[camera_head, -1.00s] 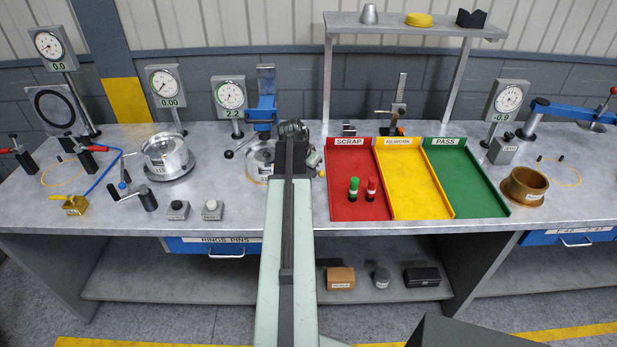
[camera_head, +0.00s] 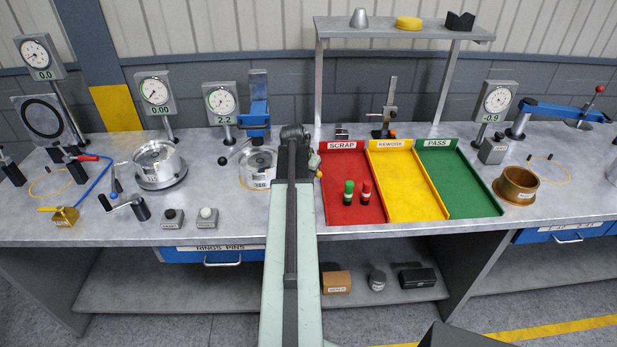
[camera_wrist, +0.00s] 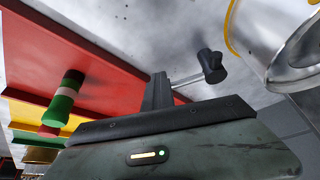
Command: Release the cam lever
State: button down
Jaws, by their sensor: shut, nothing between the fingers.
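A dark lever handle on a short metal rod (camera_wrist: 212,66) shows in the wrist view, just beyond my fingers; I take it for the cam lever. My gripper (camera_wrist: 157,90) is shut and empty, with its fingers near the rod; I cannot tell whether they touch it. A silver ring part (camera_wrist: 295,45) is right of the handle. In the head view my arm end hides the lever area. The silver part (camera_head: 257,165) sits there under the blue press (camera_head: 256,112), left of my arm end.
The red scrap tray (camera_head: 335,212) right of my arm holds a green and a red cylinder. Yellow (camera_head: 405,190) and green (camera_head: 460,185) trays follow. Gauges, a silver ring on a plate (camera_head: 158,165) and two push-buttons stand left. A brass ring (camera_head: 517,185) is at the right.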

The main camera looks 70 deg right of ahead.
jog(key=a, duration=0.4)
jog(key=shift+s+a+r+p, duration=0.15)
jog(key=shift+a+r+p, duration=0.15)
jog(key=p+v, duration=0.8)
jog(key=shift+s+r, duration=0.2)
jog(key=shift+r, duration=0.25)
